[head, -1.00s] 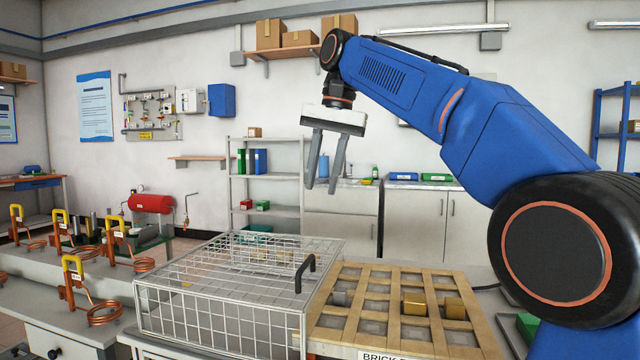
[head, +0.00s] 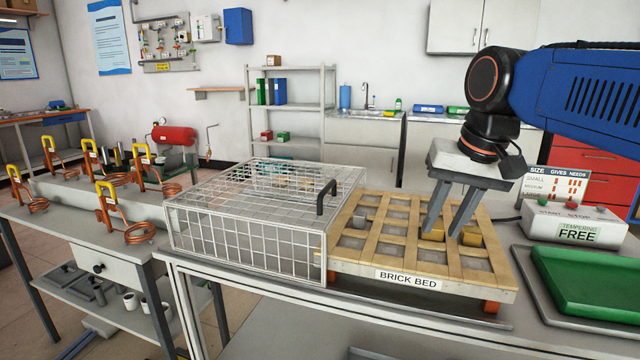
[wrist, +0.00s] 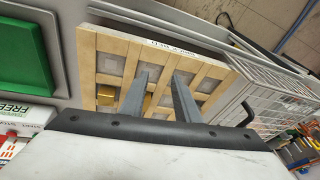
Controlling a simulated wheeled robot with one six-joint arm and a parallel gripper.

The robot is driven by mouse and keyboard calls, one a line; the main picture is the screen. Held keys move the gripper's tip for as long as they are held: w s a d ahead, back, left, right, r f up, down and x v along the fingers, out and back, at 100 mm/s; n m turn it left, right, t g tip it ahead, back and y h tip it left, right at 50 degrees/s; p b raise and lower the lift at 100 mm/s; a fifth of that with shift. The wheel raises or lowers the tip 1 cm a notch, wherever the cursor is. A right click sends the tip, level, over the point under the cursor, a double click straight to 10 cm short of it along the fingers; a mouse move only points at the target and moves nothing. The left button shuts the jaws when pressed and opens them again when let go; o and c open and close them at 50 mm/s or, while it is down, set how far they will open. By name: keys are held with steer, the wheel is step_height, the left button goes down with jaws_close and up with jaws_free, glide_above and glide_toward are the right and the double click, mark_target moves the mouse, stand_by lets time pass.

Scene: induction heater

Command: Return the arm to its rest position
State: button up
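My gripper (head: 447,225) hangs from my blue arm at the right of the head view, fingers pointing down and slightly left. The fingers are apart with nothing held between them. In the head view they overlap the right part of the brick bed (head: 408,278), a wooden grid with square cells. In the wrist view the two fingers (wrist: 153,90) also show apart, over the brick bed (wrist: 88,60). A gold-coloured block (head: 432,232) sits in the bed behind the fingers; its height gap to the fingertips is hard to tell.
A wire cage (head: 245,240) with a black handle stands left of the bed. A green tray (head: 590,285) and a tempering box (head: 572,226) stand to the right. Copper coils with yellow handles (head: 105,192) line the left bench. A shelf (head: 290,125) stands behind.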

steer(key=s+d+f+n, duration=0.1)
steer(key=s+d+f, duration=0.2)
steer(key=s+f, duration=0.4)
steer(key=s+d+f+t+h, duration=0.1)
steer(key=s+d+f, duration=0.2)
steer(key=s+f, duration=0.4)
step_height(320, 180, down, 8)
steer(key=shift+d+r+n, duration=0.1)
steer(key=shift+d+n, duration=0.25)
steer(key=shift+n, duration=0.05)
